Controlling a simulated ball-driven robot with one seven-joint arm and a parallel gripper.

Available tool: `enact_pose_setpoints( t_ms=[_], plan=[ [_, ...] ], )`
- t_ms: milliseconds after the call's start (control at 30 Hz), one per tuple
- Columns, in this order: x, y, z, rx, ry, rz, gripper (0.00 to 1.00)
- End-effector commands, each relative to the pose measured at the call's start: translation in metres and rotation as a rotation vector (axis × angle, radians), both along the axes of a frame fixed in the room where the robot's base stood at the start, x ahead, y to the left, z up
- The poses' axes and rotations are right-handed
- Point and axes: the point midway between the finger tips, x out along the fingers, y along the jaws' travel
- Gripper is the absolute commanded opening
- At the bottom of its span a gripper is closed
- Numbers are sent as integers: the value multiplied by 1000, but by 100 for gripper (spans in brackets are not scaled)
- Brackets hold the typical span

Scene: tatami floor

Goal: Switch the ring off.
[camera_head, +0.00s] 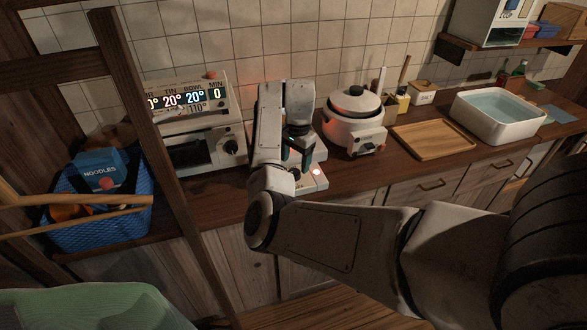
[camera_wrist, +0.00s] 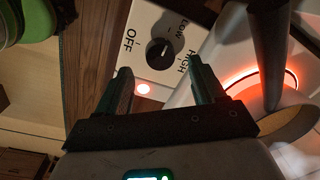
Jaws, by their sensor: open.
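The ring's white control panel (camera_wrist: 138,62) is in the wrist view, marked OFF, LOW and HIGH. Its round black knob (camera_wrist: 160,48) sits between the words; I cannot tell for sure where its pale mark points. A red lamp (camera_wrist: 143,88) on the panel is lit. In the head view my gripper (camera_head: 298,158) is over the panel, and my arm hides most of the ring.
A toaster oven (camera_head: 200,148) stands left. A blue basket (camera_head: 95,215) and wooden posts are farther left.

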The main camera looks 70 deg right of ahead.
Motion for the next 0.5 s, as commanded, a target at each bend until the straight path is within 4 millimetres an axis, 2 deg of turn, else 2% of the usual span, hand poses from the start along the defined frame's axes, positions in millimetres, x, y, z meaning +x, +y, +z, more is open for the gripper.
enact_pose_setpoints(
  t_ms=[200,500],
  plan=[
    [2,0,-31,2,-1,1,69],
    [3,-1,-42,-1,-2,0,69]
  ],
)
